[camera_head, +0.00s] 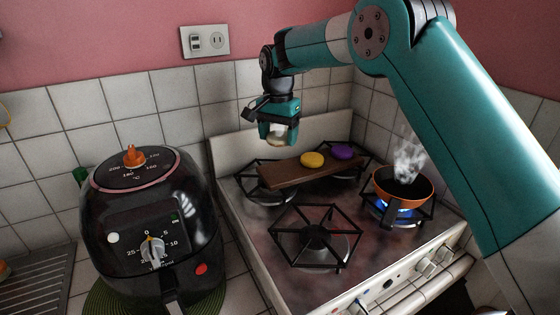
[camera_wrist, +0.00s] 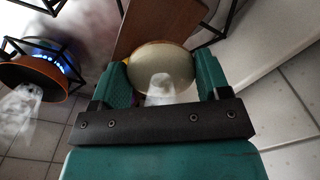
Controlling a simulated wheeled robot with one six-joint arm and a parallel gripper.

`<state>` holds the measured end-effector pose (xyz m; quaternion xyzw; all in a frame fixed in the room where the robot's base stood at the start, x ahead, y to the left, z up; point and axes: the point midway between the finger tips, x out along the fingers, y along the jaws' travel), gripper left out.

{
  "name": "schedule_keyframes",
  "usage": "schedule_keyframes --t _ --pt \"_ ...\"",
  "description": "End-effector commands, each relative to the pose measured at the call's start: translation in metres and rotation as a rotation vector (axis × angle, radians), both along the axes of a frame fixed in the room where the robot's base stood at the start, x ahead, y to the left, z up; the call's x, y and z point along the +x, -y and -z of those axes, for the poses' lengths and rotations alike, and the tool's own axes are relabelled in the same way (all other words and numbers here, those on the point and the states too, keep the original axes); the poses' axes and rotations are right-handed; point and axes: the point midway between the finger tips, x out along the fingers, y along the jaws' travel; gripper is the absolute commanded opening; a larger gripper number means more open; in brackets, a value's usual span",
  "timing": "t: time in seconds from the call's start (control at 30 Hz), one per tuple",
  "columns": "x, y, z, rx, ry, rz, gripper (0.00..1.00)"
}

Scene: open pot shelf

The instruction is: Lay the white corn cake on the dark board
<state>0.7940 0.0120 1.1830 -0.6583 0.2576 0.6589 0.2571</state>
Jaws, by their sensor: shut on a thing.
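My gripper (camera_head: 279,136) is shut on the white corn cake (camera_head: 276,141) and holds it in the air near the left end of the dark board. In the wrist view the pale round cake (camera_wrist: 161,66) sits between the two green fingers, with the board (camera_wrist: 150,25) partly hidden behind it. The dark board (camera_head: 290,175) lies across the back burners of the stove. A yellow cake (camera_head: 312,160) and a purple cake (camera_head: 342,152) lie on its right part. The left part of the board is bare.
An orange pan (camera_head: 403,190) steams over a lit blue flame at the right, also seen in the wrist view (camera_wrist: 32,80). The front burner (camera_head: 316,238) is empty. A black air fryer (camera_head: 150,225) stands left of the stove. A tiled wall is behind.

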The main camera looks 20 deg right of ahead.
Motion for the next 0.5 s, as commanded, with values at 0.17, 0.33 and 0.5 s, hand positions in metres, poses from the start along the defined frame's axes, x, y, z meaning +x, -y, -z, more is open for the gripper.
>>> schedule_keyframes --t 0.17,0.33,0.5 --pt "-0.001 -0.001 0.034 -0.001 -0.002 -0.002 0.46" --pt "0.000 -0.002 0.049 0.000 -0.001 -0.003 0.46" --pt "-0.001 -0.002 0.075 -0.001 -0.004 -0.003 0.46"
